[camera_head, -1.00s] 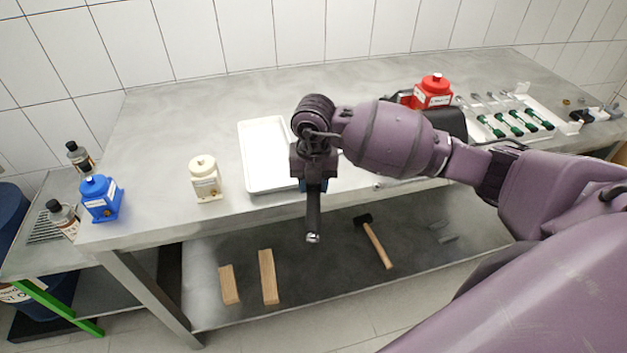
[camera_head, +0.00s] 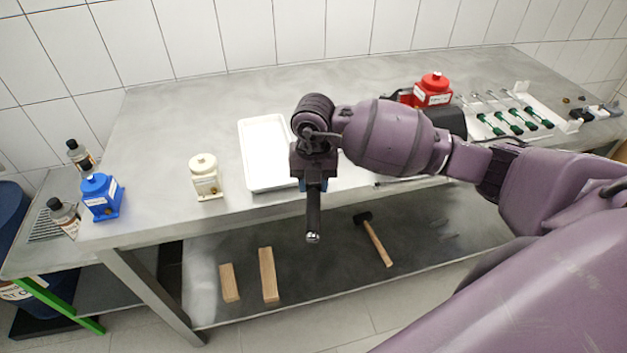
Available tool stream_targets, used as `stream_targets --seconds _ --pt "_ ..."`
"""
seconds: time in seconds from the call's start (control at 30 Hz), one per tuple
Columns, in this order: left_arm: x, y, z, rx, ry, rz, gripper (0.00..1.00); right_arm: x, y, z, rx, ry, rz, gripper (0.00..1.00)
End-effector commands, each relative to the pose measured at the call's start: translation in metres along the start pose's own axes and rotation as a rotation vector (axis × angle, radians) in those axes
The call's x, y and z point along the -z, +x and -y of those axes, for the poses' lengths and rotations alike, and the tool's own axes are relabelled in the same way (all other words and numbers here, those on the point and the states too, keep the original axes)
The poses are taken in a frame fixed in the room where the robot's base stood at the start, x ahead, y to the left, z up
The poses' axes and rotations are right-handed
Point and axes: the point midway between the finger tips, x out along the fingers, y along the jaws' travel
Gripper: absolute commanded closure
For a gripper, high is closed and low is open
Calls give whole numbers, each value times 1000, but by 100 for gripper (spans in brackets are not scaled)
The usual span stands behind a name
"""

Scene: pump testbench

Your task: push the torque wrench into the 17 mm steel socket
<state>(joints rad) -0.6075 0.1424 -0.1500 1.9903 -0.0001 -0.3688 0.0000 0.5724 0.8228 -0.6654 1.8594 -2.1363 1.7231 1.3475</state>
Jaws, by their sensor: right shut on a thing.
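My right gripper (camera_head: 315,183) is shut on a dark rod-like tool, which looks like the torque wrench (camera_head: 313,212). The tool sticks out toward the front, past the bench's front edge, with a shiny metal tip at its near end. The rest of it is hidden behind the gripper and wrist. I cannot make out the 17 mm steel socket for certain. Small dark and brass-coloured parts lie at the far right end of the bench, too small to identify. My left gripper is out of view.
A white tray (camera_head: 247,160) lies behind and left of the gripper. A hammer (camera_head: 376,240) and wood blocks (camera_head: 268,275) lie on the lower shelf.

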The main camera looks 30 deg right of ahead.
Motion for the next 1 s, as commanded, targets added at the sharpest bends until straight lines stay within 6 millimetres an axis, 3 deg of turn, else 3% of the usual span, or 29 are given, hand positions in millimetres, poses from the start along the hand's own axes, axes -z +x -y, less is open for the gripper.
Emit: stream_targets --seconds 1.0 --pt "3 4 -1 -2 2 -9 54 -1 6 0 -1 0 2 100"
